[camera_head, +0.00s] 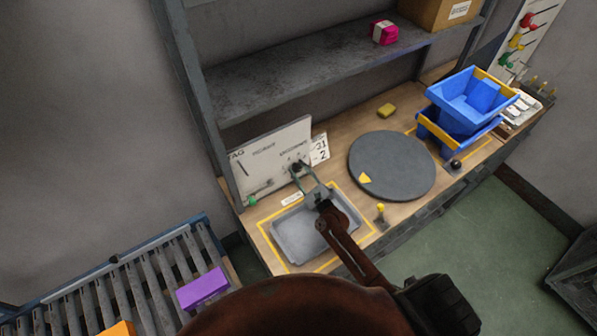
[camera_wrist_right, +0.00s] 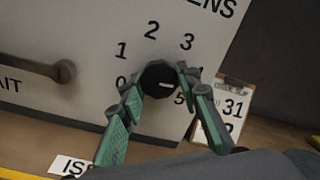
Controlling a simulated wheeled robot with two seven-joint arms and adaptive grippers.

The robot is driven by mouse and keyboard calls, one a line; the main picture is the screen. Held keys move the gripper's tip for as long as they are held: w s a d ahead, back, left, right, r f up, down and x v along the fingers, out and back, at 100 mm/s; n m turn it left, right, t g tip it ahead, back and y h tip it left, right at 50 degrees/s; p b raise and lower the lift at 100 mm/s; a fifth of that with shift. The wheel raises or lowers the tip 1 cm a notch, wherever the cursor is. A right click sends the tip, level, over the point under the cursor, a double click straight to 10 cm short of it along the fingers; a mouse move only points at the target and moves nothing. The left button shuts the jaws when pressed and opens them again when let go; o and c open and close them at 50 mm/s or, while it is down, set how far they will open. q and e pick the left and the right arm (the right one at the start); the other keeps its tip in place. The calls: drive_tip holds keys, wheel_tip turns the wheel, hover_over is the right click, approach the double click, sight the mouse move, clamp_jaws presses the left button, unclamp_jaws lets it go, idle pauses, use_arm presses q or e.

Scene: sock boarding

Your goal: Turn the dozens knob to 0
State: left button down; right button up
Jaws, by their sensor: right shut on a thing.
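The dozens knob (camera_wrist_right: 158,82) is a dark round dial on a white panel (camera_wrist_right: 60,35). It also shows small in the head view (camera_head: 297,167). Printed digits 0, 1, 2, 3 and 5 show around it; the place between 3 and 5 is covered by a finger. A short white mark on the knob's face lies right of its centre, roughly toward the right finger and the 5. My right gripper (camera_wrist_right: 160,84), also in the head view (camera_head: 301,174), is shut on the knob, one green-padded finger on each side. My left gripper is not in view.
A lever (camera_wrist_right: 62,72) sits left of the knob on the panel. A card reading 31 (camera_head: 320,148) stands to its right. Below are a grey tray (camera_head: 279,236) and a round grey turntable (camera_head: 400,160). Blue bins (camera_head: 470,95) stand at the right. A shelf (camera_head: 290,80) hangs above.

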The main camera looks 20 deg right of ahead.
drive_tip(key=n, duration=0.5)
drive_tip(key=shift+n+b, duration=0.3)
drive_tip(key=shift+n, duration=0.1)
drive_tip(key=n, duration=0.5)
drive_tip(key=shift+n+y, duration=0.3)
drive_tip(key=shift+n, duration=0.1)
drive_tip(key=n+p, duration=0.1)
drive_tip(key=n, duration=0.4)
drive_tip(key=shift+r+n+y, duration=0.15)
drive_tip(key=shift+n+y, duration=0.15)
drive_tip(key=shift+n, duration=0.1)
drive_tip(key=n+p, duration=0.1)
drive_tip(key=n, duration=0.5)
drive_tip(key=n+p, duration=0.1)
drive_tip(key=n, duration=0.5)
drive_tip(key=shift+g, duration=0.3)
drive_tip(key=n, duration=0.4)
drive_tip(key=shift+a, duration=0.1)
drive_tip(key=n, duration=0.4)
drive_tip(key=shift+s+n+b, duration=0.1)
drive_tip(key=shift+n+b, duration=0.2)
drive_tip(key=shift+b, duration=0.1)
drive_tip(key=n+b, duration=0.1)
drive_tip(key=n, duration=0.3)
drive_tip(key=shift+n, duration=0.3)
